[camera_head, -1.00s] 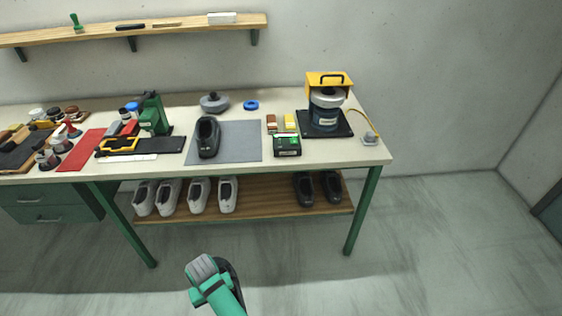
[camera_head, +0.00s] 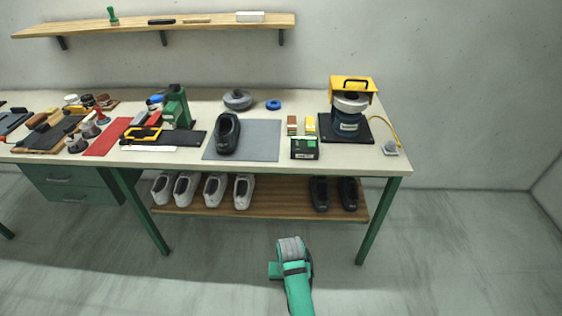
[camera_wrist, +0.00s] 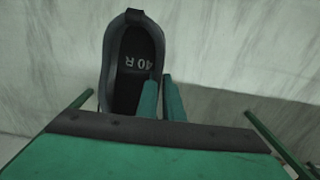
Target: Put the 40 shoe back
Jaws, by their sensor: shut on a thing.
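A dark grey shoe (camera_wrist: 107,65) marked "40 R" on its insole fills the upper left of the wrist view. My gripper (camera_wrist: 161,90) is shut on its right side wall, with one finger inside the opening and one outside. The shoe is held in the air over the floor, its toe hidden behind my gripper's body. In the head view my arm reaches up from the bottom, in front of the bench and below its shelf; it mostly hides the held shoe. Another dark shoe (camera_head: 228,134) stands on the grey mat (camera_head: 262,143) on the bench top.
The lower shelf (camera_head: 275,203) holds several whitish shoes (camera_head: 190,189) at left and two dark shoes (camera_head: 334,194) at right, with bare wood between. A green-black box (camera_head: 304,149) and a yellow-topped machine (camera_head: 350,103) stand right of the mat. Bench legs (camera_head: 376,225) flank the shelf.

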